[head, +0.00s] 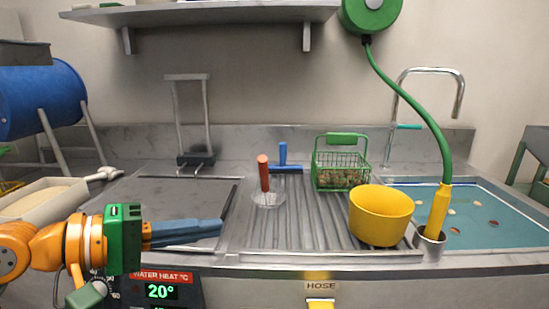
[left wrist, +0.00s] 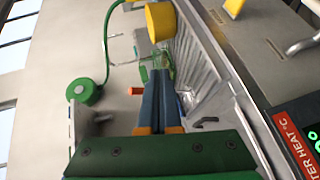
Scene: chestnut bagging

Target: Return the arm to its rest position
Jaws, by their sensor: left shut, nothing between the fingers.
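My left gripper (head: 217,226) comes in from the left in the head view, its blue-grey fingers pointing right above the front edge of the counter. Its fingers are closed together with nothing between them. In the left wrist view the shut fingers (left wrist: 158,75) stretch forward, with the counter to their right. The gripper is in front of the dark flat plate (head: 185,200) and left of the ribbed drainboard. It looks apart from every loose object. My right gripper is in neither view.
The ribbed drainboard (head: 310,236) holds a red-handled tool (head: 263,174), a blue-handled tool (head: 283,155), a green wire basket (head: 341,176) of chestnuts and a yellow bowl (head: 380,218). A teal water basin (head: 480,205) is at right, a tray (head: 40,203) at left. A shelf (head: 190,13) hangs above.

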